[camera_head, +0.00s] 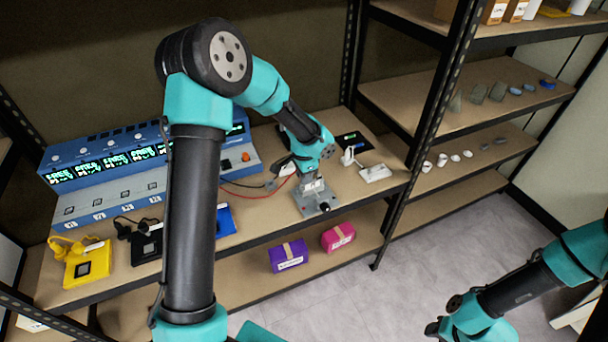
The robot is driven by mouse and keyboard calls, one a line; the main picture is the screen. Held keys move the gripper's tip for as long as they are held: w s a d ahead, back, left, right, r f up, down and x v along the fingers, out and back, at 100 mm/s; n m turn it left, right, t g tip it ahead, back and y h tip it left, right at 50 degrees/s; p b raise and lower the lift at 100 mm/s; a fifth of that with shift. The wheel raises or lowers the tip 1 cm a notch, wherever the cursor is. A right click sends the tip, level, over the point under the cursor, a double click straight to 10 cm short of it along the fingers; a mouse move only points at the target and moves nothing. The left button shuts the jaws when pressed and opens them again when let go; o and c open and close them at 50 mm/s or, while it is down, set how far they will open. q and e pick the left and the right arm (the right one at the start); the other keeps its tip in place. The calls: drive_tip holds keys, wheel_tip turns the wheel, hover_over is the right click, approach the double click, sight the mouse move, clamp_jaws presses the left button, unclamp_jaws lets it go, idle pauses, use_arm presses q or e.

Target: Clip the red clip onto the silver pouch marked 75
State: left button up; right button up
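My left gripper (308,180) is over the right part of the bench, pointing down at a grey metal fixture (318,207). The gripper's fingers are small and partly hidden, so I cannot tell whether they hold anything. A red lead (248,184) runs from the blue instrument toward the gripper; a red clip at its end cannot be made out. Something pale and silvery shows between the gripper and the fixture, but no marking 75 is readable. My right gripper (436,328) is low at the bottom right, away from the bench, and its fingers are unclear.
Blue instruments (110,168) with lit displays line the back of the bench. Yellow (88,265), black and blue (226,220) units lie at the front left. A white device (375,172) is right of the fixture. Purple (289,256) and pink (338,237) boxes are on the shelf below.

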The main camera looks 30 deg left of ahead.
use_arm(q)
drive_tip(key=o, duration=0.4)
wheel_tip(320, 180, up, 18)
drive_tip(key=shift+f, duration=0.25)
idle(0.5)
drive_tip(key=shift+d+f, duration=0.1)
drive_tip(key=shift+f, duration=0.05)
